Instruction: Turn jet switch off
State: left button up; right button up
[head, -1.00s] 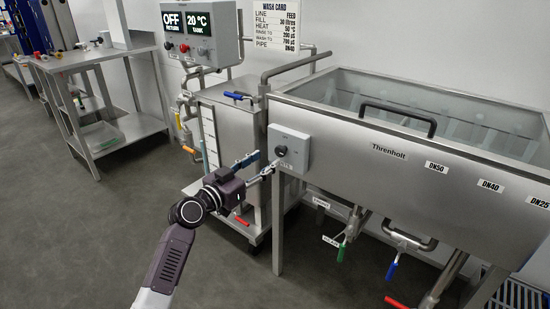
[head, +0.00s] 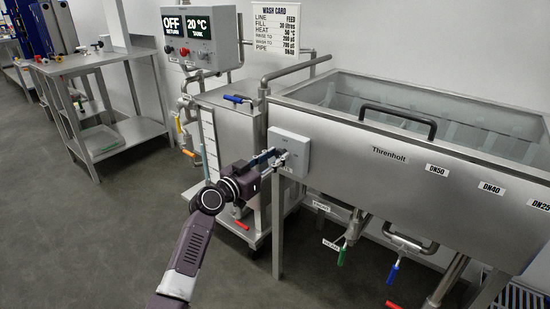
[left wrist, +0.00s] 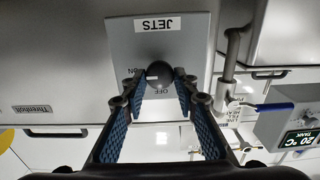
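The jet switch is a dark round knob (left wrist: 159,74) on a light grey box (head: 290,150) at the left end of the tank's front. In the left wrist view, which is upside down, the box carries a JETS label (left wrist: 157,24) and ON and OFF marks. A pale mark on the knob points towards ON. My left gripper (head: 279,157) is at the box, its blue-padded fingertips (left wrist: 159,84) spread either side of the knob. Contact with the knob cannot be told. In the head view the gripper hides the knob. My right gripper is not in view.
The steel Threnholt tank (head: 390,152) fills the right. A smaller steel tank (head: 228,125) on a wheeled base stands to its left, below a control panel (head: 201,38) reading OFF and 20 °C. Pipes and coloured valve handles hang under the big tank. The floor at left is open.

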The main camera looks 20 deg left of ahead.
pick_arm(q)
jog(key=c, duration=0.4)
jog(key=shift+c, duration=0.2)
